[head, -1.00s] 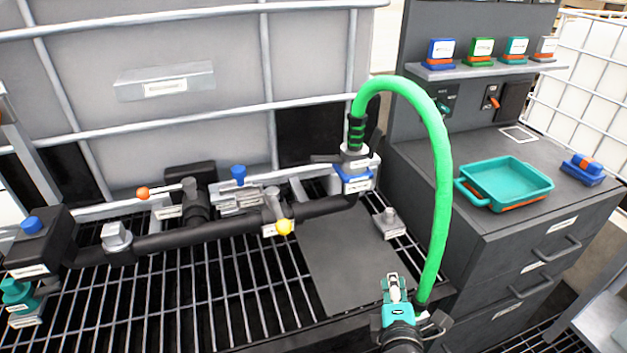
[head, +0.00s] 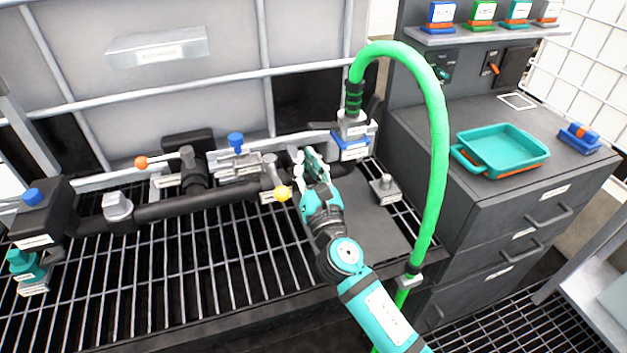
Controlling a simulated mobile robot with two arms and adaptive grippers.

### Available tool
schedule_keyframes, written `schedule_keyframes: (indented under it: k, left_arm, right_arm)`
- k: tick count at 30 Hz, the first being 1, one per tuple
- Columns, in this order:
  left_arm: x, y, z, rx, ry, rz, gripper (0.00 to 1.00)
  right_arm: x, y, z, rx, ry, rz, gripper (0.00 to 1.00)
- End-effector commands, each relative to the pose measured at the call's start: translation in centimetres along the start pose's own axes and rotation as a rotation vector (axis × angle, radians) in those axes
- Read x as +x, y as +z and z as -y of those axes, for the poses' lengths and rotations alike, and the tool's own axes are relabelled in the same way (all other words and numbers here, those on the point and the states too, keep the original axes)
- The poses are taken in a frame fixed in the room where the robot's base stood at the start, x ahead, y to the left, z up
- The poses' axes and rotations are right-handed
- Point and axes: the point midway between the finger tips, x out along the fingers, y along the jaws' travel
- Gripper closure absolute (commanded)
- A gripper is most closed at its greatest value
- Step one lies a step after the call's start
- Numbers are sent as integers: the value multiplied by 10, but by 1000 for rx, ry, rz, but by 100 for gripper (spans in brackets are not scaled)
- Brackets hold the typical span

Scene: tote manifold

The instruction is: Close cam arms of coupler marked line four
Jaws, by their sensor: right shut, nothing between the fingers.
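The coupler (head: 353,124) is a grey block with a white label, too small to read, at the foot of the green hose (head: 441,150). It sits above a blue-banded fitting (head: 350,146) at the right end of the black pipe. One dark cam arm (head: 321,126) sticks out to its left, roughly level. Another dark lever (head: 373,106) slants up at its right. My right gripper (head: 306,158) is shut and empty, left of and slightly below the coupler, apart from it in the picture. It hides part of the pipe. My left gripper is out of view.
A grey post (head: 385,188) stands at the right on a plate (head: 375,225). The hose arches down beside my arm. A teal tray (head: 502,150) sits on the cabinet.

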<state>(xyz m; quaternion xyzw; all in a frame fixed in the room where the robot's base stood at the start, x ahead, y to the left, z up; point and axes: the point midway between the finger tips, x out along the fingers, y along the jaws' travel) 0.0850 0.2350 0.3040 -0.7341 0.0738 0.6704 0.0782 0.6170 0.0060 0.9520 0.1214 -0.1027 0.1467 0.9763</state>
Motion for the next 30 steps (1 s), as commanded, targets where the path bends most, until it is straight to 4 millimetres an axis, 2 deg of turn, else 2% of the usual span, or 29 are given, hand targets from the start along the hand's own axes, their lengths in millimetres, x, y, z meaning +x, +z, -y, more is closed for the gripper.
schedule_keyframes:
  k: [1,6,30]
  left_arm:
    - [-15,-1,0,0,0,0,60]
    - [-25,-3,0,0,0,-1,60]
    - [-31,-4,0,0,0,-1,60]
  right_arm:
    - [2,18,-1,-1,0,3,100]
    - [6,34,-1,0,0,1,100]
    - [5,43,4,51,-14,1,100]
